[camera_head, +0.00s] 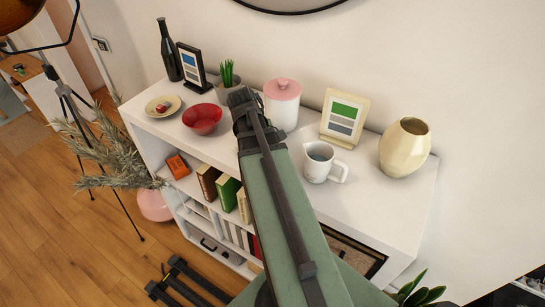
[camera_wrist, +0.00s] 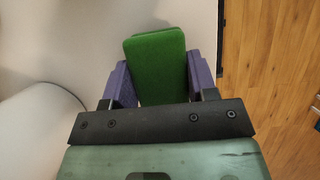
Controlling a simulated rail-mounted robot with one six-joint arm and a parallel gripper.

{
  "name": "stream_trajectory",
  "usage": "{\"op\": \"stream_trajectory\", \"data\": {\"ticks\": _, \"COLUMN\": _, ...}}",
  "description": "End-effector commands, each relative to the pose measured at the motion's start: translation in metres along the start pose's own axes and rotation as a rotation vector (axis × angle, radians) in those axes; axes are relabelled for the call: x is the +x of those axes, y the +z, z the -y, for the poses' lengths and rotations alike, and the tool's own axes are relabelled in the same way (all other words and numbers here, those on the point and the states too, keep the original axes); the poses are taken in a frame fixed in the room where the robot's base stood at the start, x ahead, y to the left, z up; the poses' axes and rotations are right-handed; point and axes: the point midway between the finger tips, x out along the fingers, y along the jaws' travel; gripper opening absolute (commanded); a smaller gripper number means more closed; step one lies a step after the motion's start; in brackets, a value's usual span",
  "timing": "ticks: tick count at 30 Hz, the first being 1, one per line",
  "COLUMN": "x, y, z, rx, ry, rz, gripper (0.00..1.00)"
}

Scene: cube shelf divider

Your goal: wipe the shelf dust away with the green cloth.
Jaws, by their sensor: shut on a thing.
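The green cloth (camera_wrist: 155,48) looks like a thick rectangular pad in the wrist view. My gripper (camera_wrist: 160,80) is shut on it, with one purple finger on each side. Beyond the pad is a pale surface, and I cannot tell whether the pad touches it. The white shelf unit (camera_head: 350,192) stands against the wall in the head view. My arm crosses the middle of it and hides my gripper and the cloth there. I cannot make out dust in either view.
The shelf top holds a bottle (camera_head: 169,52), plate (camera_head: 163,106), red bowl (camera_head: 203,119), pink-lidded jar (camera_head: 282,104), white jug (camera_head: 322,163), photo stand (camera_head: 345,118) and cream vase (camera_head: 405,147). Books (camera_head: 228,191) fill a compartment below. Bare top shows right of the jug.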

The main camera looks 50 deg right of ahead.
Motion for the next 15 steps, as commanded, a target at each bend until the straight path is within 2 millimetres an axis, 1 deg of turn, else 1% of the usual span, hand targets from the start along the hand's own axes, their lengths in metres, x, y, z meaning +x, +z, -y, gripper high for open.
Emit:
{"op": "stream_trajectory", "data": {"ticks": 1, "x": -0.006, "y": -0.01, "z": -0.002, "rx": -0.001, "ry": 0.0, "rz": 0.0, "gripper": 0.33}}
{"op": "stream_trajectory", "data": {"ticks": 3, "x": -0.011, "y": -0.022, "z": -0.002, "rx": -0.002, "ry": 0.0, "rz": 0.0, "gripper": 0.33}}
{"op": "stream_trajectory", "data": {"ticks": 9, "x": -0.023, "y": -0.052, "z": -0.002, "rx": 0.0, "ry": 0.001, "rz": 0.0, "gripper": 0.33}}
{"op": "stream_trajectory", "data": {"ticks": 12, "x": -0.027, "y": -0.062, "z": -0.001, "rx": -0.001, "ry": 0.001, "rz": 0.0, "gripper": 0.33}}
{"op": "stream_trajectory", "data": {"ticks": 15, "x": -0.029, "y": -0.066, "z": -0.001, "rx": 0.0, "ry": 0.001, "rz": 0.0, "gripper": 0.33}}
